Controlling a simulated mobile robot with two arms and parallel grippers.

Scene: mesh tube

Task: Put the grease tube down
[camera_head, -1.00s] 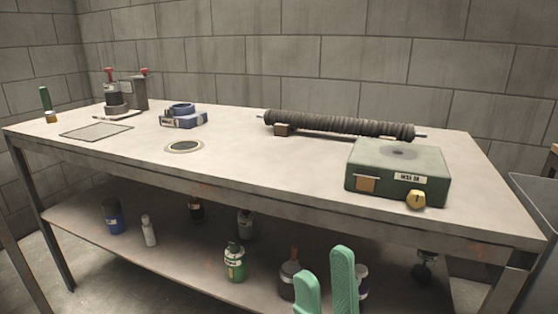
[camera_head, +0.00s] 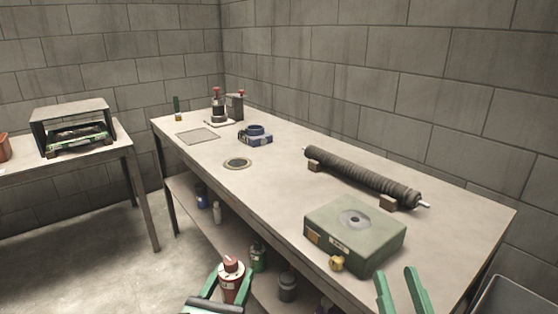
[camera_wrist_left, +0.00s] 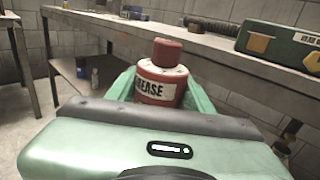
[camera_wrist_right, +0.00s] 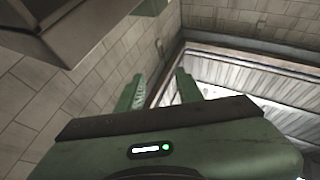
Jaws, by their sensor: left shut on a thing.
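The grease tube is a red container with a red cap and a white label reading "GREASE". My left gripper (camera_head: 222,292) is shut on the grease tube (camera_head: 232,277) and holds it upright in front of the workbench, below the level of its top. In the left wrist view the grease tube (camera_wrist_left: 160,78) sits between the green fingers (camera_wrist_left: 160,95). My right gripper (camera_head: 402,290) is empty, its fingers apart, by the bench's front right edge. It also shows open in the right wrist view (camera_wrist_right: 160,88).
The workbench (camera_head: 280,190) carries a green box (camera_head: 340,225), a ribbed roller (camera_head: 360,175), a blue ring fixture (camera_head: 255,138), a round disc (camera_head: 237,164) and a flat mesh plate (camera_head: 198,137). Bottles stand on its lower shelf. A side table (camera_head: 60,165) stands left; floor lies between.

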